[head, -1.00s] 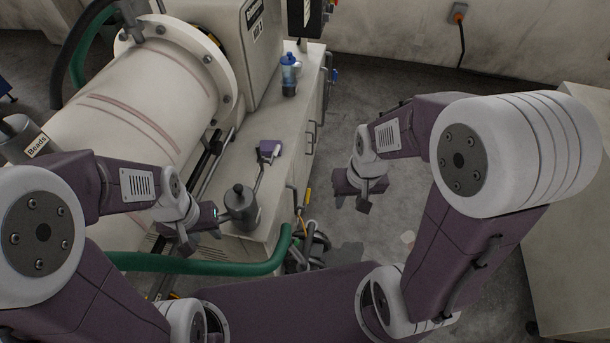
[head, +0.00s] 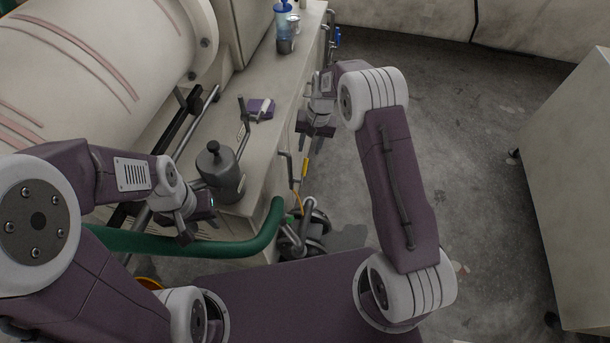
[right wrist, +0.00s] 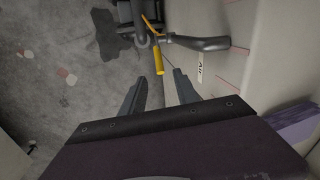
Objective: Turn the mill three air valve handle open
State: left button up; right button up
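The yellow valve handle (head: 305,167) stands out from the side of the cream cabinet, beside a grey pipe (head: 285,165). In the right wrist view the yellow handle (right wrist: 158,60) runs along the grey pipe end, near a label reading "Air" (right wrist: 200,68). My right gripper (head: 317,132) is beside the cabinet's side, farther back than the handle. In the right wrist view its fingers (right wrist: 160,76) are apart and empty, with the handle's end just beyond the gap. My left gripper (head: 195,225) is near the grey lidded pot; its finger opening is unclear.
The grey pot (head: 222,178) and a purple item (head: 258,108) sit on the cabinet top, with a blue-topped bottle (head: 284,20) farther back. A thick green hose (head: 235,249) crosses in front. Grey fittings stand on the floor below the handle.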

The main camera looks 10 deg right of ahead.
aim_at(306, 162)
jog(key=f, duration=0.3)
jog(key=a+f, duration=0.1)
jog(key=f, duration=0.3)
jog(key=f+b, duration=0.1)
jog(key=f, duration=0.2)
jog(key=shift+w+a+f, duration=0.15)
jog(key=shift+w+f, duration=0.05)
jog(key=shift+f, duration=0.15)
grip_shut()
dwell(0.9)
